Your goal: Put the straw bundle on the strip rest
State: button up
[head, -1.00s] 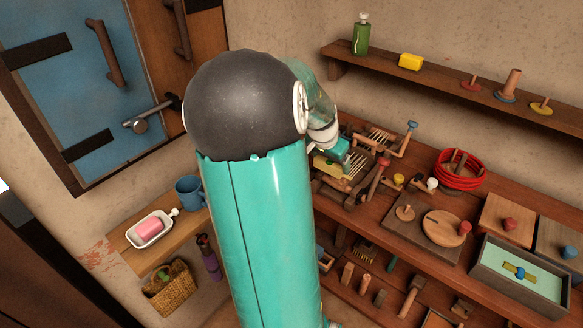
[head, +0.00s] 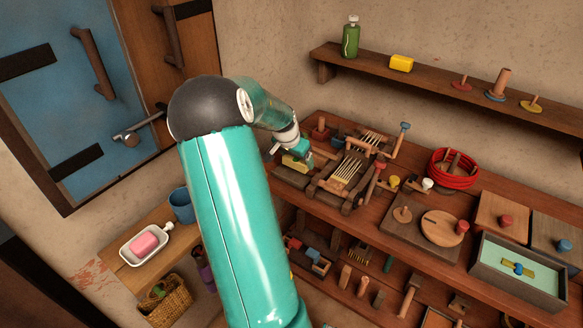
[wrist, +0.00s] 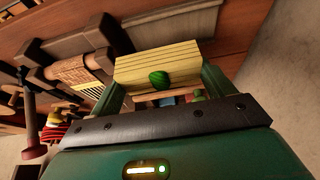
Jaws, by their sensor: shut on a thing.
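The straw bundle (wrist: 150,62) is pale yellow, with a green knob-like piece on its near face. In the wrist view it lies between the two fingers of my gripper (wrist: 162,84), which is shut on it. In the head view the bundle (head: 293,163) shows below my gripper (head: 299,153), at the left end of the workbench. A dark wooden piece (head: 290,178) lies just below the bundle there and may be the strip rest; I cannot tell for sure, nor whether the bundle touches it.
A wooden frame with pale slats (head: 346,173) stands just right of my gripper. A crank handle (head: 402,135), a red coil (head: 452,175) and a board with a round disc (head: 445,228) are further right. A wall shelf (head: 430,83) runs above the bench.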

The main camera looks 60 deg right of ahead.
aim_at(294, 173)
jog(key=w+f, duration=0.1)
jog(key=w+d+f, duration=0.1)
jog(key=shift+d+f, duration=0.2)
jog(key=shift+f, duration=0.2)
jog(key=shift+w+d+f, duration=0.1)
jog(key=shift+w+f, duration=0.05)
jog(key=shift+f, duration=1.6)
jog(key=shift+f, duration=0.15)
jog(key=o, duration=1)
jog(key=shift+w+r, duration=0.1)
jog(key=shift+r, duration=0.45)
jog(key=v, duration=1.1)
jog(key=shift+r, duration=0.1)
